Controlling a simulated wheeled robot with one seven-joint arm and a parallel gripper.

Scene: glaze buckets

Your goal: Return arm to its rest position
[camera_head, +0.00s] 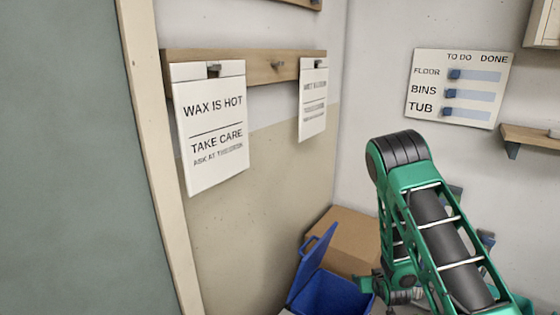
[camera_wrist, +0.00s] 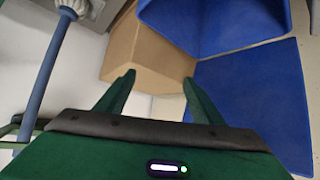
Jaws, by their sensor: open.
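My gripper (camera_wrist: 159,84) shows in the wrist view with its two green fingers spread apart and nothing between them. Beyond the fingertips are a cardboard box (camera_wrist: 148,55) and a blue bin (camera_wrist: 205,25). In the head view my green and black arm rises at the right, bent at its top joint. My gripper's fingertips cannot be made out in that view.
The blue bin (camera_head: 335,292) with its raised lid (camera_head: 312,264) and the cardboard box (camera_head: 345,240) stand low by the corner. A peg rail (camera_head: 285,68) holds two signs on the left wall. A sliding status board (camera_head: 459,88) and a small shelf (camera_head: 530,136) are on the right wall. A blue-handled mop (camera_wrist: 50,62) stands left in the wrist view.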

